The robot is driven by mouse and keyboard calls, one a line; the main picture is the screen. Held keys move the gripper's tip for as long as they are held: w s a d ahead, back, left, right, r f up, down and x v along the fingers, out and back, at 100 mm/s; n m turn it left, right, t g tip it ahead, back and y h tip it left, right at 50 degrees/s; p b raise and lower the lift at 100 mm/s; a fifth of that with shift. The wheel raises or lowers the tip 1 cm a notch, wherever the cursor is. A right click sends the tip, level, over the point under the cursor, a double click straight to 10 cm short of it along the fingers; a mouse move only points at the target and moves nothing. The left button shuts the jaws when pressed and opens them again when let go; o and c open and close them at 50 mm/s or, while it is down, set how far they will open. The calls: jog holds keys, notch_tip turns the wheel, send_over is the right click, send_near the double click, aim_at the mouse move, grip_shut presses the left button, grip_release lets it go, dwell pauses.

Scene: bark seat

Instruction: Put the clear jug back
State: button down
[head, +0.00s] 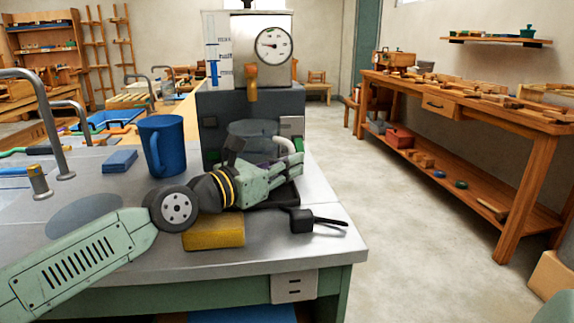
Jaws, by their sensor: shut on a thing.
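The clear jug (252,131) stands in the bay of the grey machine (248,104), under its gauge and orange lever. Its rounded upper part shows; its lower part is hidden behind my arm's end. A pale curved piece at its right, perhaps its handle, meets my gripper. My gripper (296,162) is in front of the machine, pointing right, with its fingers shut at the jug's right side. The exact grip is partly hidden. I cannot tell whether the jug rests on the black base (285,194) or is held just above it.
A blue mug (162,146) and a blue block (120,161) stand left of the machine. A yellow sponge (214,233) lies below my wrist, and a black scoop (302,220) lies near the counter's right edge. A wooden workbench (541,150) stands across open floor.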

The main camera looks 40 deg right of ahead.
jog(key=shift+f, duration=0.1)
jog(key=c, duration=1.7)
grip_release()
jog(key=shift+o, duration=0.2)
jog(key=a, duration=0.4)
jog(key=a+b, duration=0.1)
jog(key=a, duration=0.3)
jog(key=a+b, duration=0.1)
jog(key=a, duration=0.3)
jog(key=shift+s+r, duration=0.2)
jog(key=shift+s, duration=0.15)
